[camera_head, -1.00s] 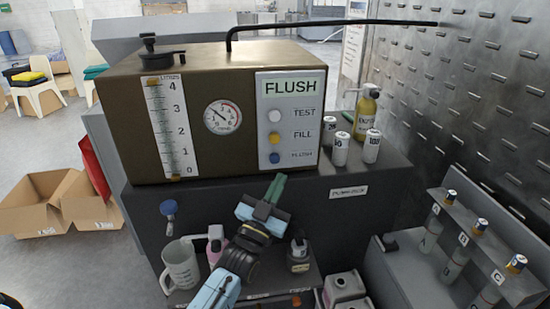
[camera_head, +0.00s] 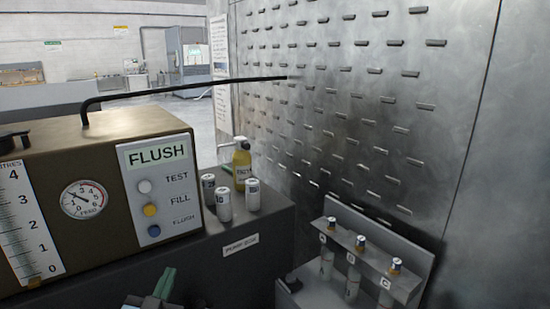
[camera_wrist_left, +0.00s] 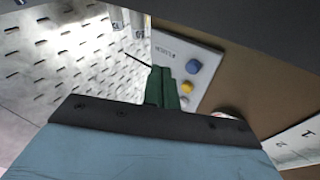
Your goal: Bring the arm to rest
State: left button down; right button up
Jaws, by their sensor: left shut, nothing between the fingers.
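My left gripper (camera_head: 160,285) shows at the bottom edge of the head view, its green fingers closed together and empty. It is in front of the dark pump box (camera_head: 240,243), below the brown washer unit (camera_head: 95,160) with its FLUSH panel. In the left wrist view the shut green fingers (camera_wrist_left: 162,88) stand in front of the panel (camera_wrist_left: 190,70), whose blue and yellow buttons show beside them. I cannot tell how far they are from it. My right gripper is in neither view.
Small white canisters (camera_head: 223,205) and a yellow bottle (camera_head: 242,163) stand on the pump box, right of the washer. A black pipe (camera_head: 190,86) reaches right from the washer top. A rack with labelled cylinders (camera_head: 360,262) stands at lower right, before the slotted metal wall (camera_head: 350,110).

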pick_arm(q)
jog(key=s+d+f+g, duration=0.2)
jog(key=s+f+g, duration=0.4)
jog(key=s+f, duration=0.1)
jog(key=s+f+g, duration=0.3)
jog(key=s+g, duration=0.2)
jog(key=s, duration=0.6)
jog(key=s+f+g, duration=0.3)
jog(key=s+g, duration=0.3)
jog(key=s, duration=0.5)
notch_tip(320, 180, down, 24)
jog(key=s+g, duration=0.1)
jog(key=s, duration=0.1)
jog(key=s+a+f+g, duration=0.1)
jog(key=s+a+f, duration=0.1)
jog(key=s+f, duration=1.4)
jog(key=shift+s+a+y, duration=0.15)
jog(key=shift+y, duration=0.25)
dwell(1.9)
